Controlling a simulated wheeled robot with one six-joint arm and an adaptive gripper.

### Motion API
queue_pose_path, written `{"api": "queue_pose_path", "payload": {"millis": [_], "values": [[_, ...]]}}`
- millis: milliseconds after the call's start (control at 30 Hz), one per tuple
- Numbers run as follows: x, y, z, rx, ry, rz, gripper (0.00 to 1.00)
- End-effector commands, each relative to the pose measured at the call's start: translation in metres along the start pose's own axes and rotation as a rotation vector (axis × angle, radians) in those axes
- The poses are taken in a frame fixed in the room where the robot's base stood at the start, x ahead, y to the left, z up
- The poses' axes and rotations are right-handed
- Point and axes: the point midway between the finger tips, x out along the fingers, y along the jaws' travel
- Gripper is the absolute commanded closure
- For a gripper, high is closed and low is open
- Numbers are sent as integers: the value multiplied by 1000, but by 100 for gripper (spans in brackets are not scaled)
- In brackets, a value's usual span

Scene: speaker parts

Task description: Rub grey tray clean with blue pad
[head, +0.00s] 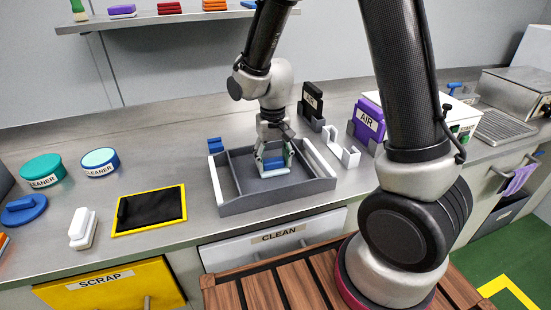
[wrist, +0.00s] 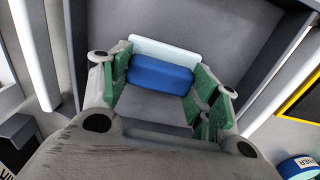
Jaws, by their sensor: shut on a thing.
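The grey tray (head: 240,205) sits on the steel counter in the head view. It has a wide main compartment and a narrower one at its left, split by a divider. My gripper (head: 274,160) is down inside the main compartment. Its green-padded fingers (wrist: 162,88) are shut on the blue pad (wrist: 160,75), one on each side. The pad has a pale layer along its far edge in the wrist view, and it shows low in the tray in the head view (head: 274,164). I cannot tell whether the pad touches the tray floor. No clear dirt shows on the tray.
A yellow-edged black mat (head: 150,209) lies left of the tray, with a white-handled block (head: 82,229) beside it. Two cleaner tins (head: 43,169) (head: 100,162) stand further left.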

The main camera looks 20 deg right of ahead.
Motion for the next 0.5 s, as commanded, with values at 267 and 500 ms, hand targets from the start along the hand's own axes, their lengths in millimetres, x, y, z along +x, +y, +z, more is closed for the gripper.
{"api": "queue_pose_path", "payload": {"millis": [267,500], "values": [[0,-13,1,0,-1,0,70],[0,-23,1,0,-1,0,70]]}}
